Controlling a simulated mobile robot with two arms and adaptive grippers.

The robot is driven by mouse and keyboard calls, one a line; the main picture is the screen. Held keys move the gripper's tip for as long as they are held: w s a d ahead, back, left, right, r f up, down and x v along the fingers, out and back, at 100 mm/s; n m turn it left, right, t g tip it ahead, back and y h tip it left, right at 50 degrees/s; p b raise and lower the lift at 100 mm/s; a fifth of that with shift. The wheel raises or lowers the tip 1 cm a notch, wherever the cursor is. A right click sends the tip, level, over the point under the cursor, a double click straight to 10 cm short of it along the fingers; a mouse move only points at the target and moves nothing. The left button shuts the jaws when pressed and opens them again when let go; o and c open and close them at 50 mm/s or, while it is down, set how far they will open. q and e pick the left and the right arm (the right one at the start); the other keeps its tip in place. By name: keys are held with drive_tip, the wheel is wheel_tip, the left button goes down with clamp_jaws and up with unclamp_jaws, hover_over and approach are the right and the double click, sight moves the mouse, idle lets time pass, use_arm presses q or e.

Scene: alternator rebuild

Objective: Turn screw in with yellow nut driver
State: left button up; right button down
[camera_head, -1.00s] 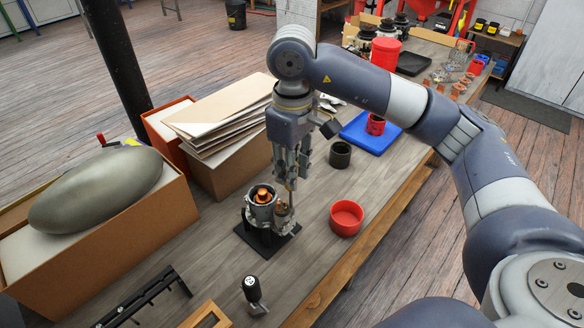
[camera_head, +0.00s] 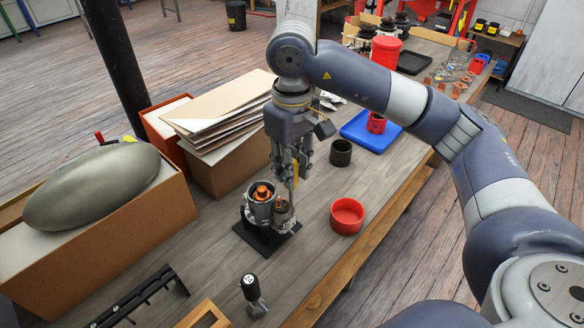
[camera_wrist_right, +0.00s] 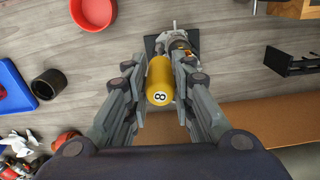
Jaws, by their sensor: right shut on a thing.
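My right gripper (camera_head: 292,165) points down over the alternator assembly and is shut on the yellow nut driver (camera_head: 296,174). In the right wrist view the driver's yellow handle (camera_wrist_right: 160,82), marked 8, sits between the two fingers (camera_wrist_right: 159,90). Its thin shaft drops to the smaller metal part (camera_head: 284,214) beside the round housing (camera_head: 261,208) with copper-orange inside. Both stand on a black base plate (camera_head: 266,244). The screw and the driver's tip are too small or hidden to make out. My left gripper is not in view.
A red bowl (camera_head: 347,215) and a dark ring (camera_head: 341,153) stand right of the assembly. A blue tray (camera_head: 359,137) lies behind. A black-handled tool (camera_head: 252,289) and a black rack (camera_head: 134,299) are in front. Cardboard boxes (camera_head: 107,241) line the left.

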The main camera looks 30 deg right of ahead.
drive_tip(key=m, duration=0.5)
drive_tip(key=shift+m+b, duration=0.3)
drive_tip(key=shift+b, duration=0.1)
drive_tip(key=m, duration=0.4)
drive_tip(key=shift+a, duration=0.1)
drive_tip(key=m, duration=0.6)
drive_tip(key=shift+b, duration=0.35)
drive_tip(key=m, duration=0.5)
drive_tip(key=shift+w, duration=0.1)
drive_tip(key=m, duration=0.7)
drive_tip(key=shift+w, duration=0.1)
drive_tip(key=m, duration=0.6)
drive_tip(key=shift+p, duration=0.35)
